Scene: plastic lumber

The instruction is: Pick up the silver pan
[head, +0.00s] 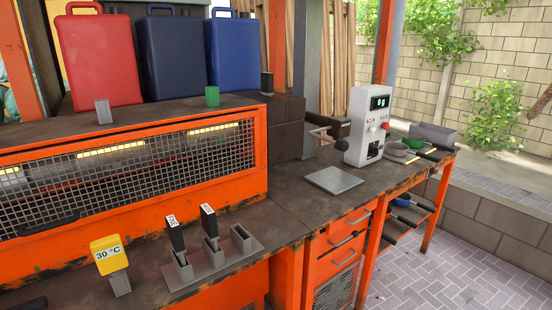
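A small grey, silver-looking round pan (397,152) sits on the far right part of the workbench, just right of the white machine. It is small in the head view, and its handle is hard to make out. A green round pan or bowl (415,143) lies right behind it. Neither of my grippers shows in the head view, so nothing of mine is seen near the pan.
The white machine (368,127) with a display stands left of the pan. A grey rectangular container (434,135) is behind it. A flat metal plate (333,180) lies nearer. A blue pan (402,202) is on the shelf below. Paved floor (450,260) at right is clear.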

